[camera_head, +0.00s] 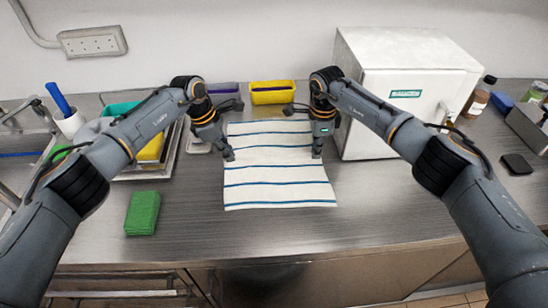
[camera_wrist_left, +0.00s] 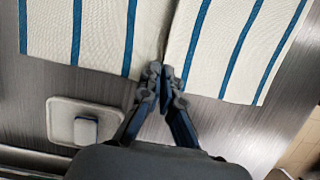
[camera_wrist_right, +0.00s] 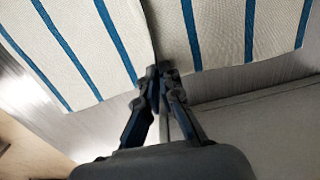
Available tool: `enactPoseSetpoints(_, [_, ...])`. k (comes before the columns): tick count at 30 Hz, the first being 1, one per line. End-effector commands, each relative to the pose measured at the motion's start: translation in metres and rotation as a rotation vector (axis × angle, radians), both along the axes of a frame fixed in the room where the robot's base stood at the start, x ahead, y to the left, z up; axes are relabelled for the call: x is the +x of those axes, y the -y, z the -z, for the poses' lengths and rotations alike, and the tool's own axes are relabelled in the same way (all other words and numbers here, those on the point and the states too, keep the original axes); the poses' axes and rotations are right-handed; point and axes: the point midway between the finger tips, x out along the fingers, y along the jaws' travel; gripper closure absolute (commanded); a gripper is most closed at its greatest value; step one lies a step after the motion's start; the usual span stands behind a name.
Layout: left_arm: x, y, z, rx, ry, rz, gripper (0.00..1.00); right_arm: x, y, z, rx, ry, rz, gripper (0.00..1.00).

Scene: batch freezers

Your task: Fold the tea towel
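The tea towel (camera_head: 278,176), white with blue stripes, lies spread on the steel counter in front of me. My left gripper (camera_head: 229,156) is at its left edge, about halfway along. My right gripper (camera_head: 317,153) is at its right edge, opposite the left one. In the left wrist view the fingers of my left gripper (camera_wrist_left: 162,80) are together at the towel's edge, and the cloth (camera_wrist_left: 100,25) creases in towards them. In the right wrist view my right gripper (camera_wrist_right: 159,80) is likewise closed at the edge of the creased cloth (camera_wrist_right: 215,35). The fingertips partly hide the pinched cloth.
A white freezer box (camera_head: 405,95) stands close to the right of the towel. A yellow bin (camera_head: 272,91) is behind it. A green sponge-like block (camera_head: 142,213) lies at the left. A black flat object (camera_head: 516,164) lies far right. The counter in front of the towel is clear.

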Motion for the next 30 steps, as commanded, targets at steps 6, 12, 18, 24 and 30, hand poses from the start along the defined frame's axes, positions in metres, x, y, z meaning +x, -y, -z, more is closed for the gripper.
enactPoseSetpoints(6, [-0.001,-0.001,0.002,0.002,-0.002,0.000,1.00,-0.002,0.001,0.004,-0.003,-0.007,0.001,1.00])
enactPoseSetpoints(12, [-0.001,0.000,-0.006,0.001,-0.002,0.000,1.00,-0.002,0.001,-0.003,-0.003,-0.007,0.001,1.00])
enactPoseSetpoints(18, [0.000,0.000,-0.023,0.001,-0.001,0.000,1.00,-0.001,0.001,-0.022,-0.002,-0.004,0.001,1.00])
enactPoseSetpoints(24, [0.000,0.000,-0.041,0.000,0.000,0.000,1.00,-0.001,0.000,-0.039,-0.001,-0.002,0.000,1.00])
enactPoseSetpoints(30, [0.000,0.000,-0.046,0.000,0.000,0.000,1.00,-0.001,0.000,-0.045,-0.001,-0.002,0.000,1.00])
